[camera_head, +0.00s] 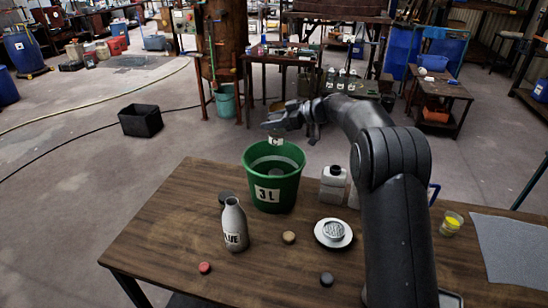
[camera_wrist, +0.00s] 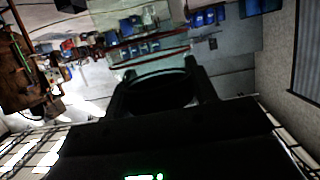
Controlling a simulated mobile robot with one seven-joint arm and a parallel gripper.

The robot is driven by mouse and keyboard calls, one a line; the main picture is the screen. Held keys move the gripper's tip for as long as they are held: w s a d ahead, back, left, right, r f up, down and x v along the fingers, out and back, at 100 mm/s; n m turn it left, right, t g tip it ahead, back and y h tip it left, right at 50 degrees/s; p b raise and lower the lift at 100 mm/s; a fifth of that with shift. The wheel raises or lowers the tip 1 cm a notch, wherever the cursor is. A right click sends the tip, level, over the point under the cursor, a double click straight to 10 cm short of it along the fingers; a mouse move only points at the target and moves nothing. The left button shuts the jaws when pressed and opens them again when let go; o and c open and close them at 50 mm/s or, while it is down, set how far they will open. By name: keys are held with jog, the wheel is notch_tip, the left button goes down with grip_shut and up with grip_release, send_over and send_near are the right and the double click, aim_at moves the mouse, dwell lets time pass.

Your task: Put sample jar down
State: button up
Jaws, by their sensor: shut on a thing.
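The sample jar (camera_head: 277,139) looks like a small, pale jar with a white label bearing a letter. It hangs below my gripper (camera_head: 285,121) in the head view, above the green bucket (camera_head: 260,187) marked JL. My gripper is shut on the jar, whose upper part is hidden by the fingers. In the wrist view a dark round shape (camera_wrist: 160,91) sits between the two fingers; it is too dark to make out detail. The bucket stands on the wooden table (camera_head: 185,200) and seems to hold liquid.
On the table stand a grey bottle (camera_head: 235,226), a white bottle (camera_head: 333,185), a white dish (camera_head: 333,233), a cup with yellow contents (camera_head: 451,223) and several small round caps. A grey mat (camera_head: 515,246) lies at the right. The table's left part is clear.

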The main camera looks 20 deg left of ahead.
jog(key=shift+s+a, duration=0.35)
jog(key=shift+a, duration=0.5)
notch_tip(320, 180, down, 15)
jog(key=shift+d, duration=0.25)
jog(key=shift+w, duration=0.1)
